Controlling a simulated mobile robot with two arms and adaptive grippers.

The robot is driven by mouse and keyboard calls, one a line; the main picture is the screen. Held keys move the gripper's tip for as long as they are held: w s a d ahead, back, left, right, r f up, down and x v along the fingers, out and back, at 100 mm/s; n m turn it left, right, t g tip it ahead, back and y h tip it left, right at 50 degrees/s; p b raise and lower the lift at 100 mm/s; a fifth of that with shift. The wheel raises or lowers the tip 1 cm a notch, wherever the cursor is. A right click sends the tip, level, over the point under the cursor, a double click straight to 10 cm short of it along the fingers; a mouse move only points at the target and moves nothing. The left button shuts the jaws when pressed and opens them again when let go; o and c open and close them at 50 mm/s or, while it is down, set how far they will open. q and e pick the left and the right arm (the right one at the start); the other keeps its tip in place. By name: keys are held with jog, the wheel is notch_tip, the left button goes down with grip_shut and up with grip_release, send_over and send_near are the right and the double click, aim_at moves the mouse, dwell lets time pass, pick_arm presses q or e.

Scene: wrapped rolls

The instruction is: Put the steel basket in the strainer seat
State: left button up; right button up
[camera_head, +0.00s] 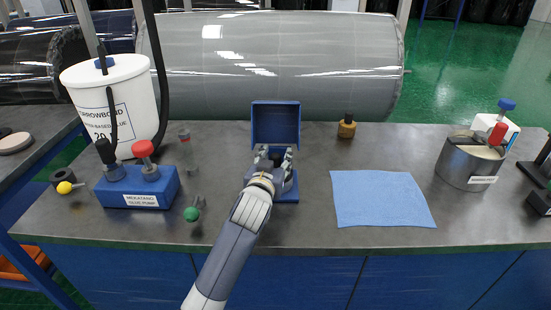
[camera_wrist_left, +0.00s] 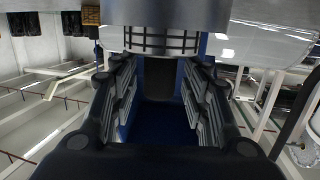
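A steel basket (camera_wrist_left: 160,40) with a dark grid below a grey rim shows at the top of the left wrist view, at my fingertips. My left gripper (camera_head: 272,157) is in front of a blue stand with an upright back panel (camera_head: 276,123), and hides much of its lower part. In the wrist view its two ribbed fingers (camera_wrist_left: 162,62) are spread apart, with the grid spanning the space at their tips. Whether they press on it cannot be told. The basket cannot be made out in the head view. I cannot identify the strainer seat with certainty. My right gripper is not in view.
A blue glue pump block (camera_head: 137,188) with a red knob and a white bucket (camera_head: 112,100) stand to the left. A green-knobbed piece (camera_head: 192,213) lies nearby. A blue cloth (camera_head: 380,199) lies right of the gripper. A steel pot (camera_head: 467,165) and brass piece (camera_head: 347,127) stand further right.

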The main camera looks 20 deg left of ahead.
pick_arm(q)
jog(key=shift+r, duration=0.25)
jog(key=shift+s, duration=0.3)
jog(key=s+d+r, duration=0.1)
jog(key=s, duration=1)
jog(key=shift+s+r, duration=0.15)
jog(key=shift+r, duration=0.2)
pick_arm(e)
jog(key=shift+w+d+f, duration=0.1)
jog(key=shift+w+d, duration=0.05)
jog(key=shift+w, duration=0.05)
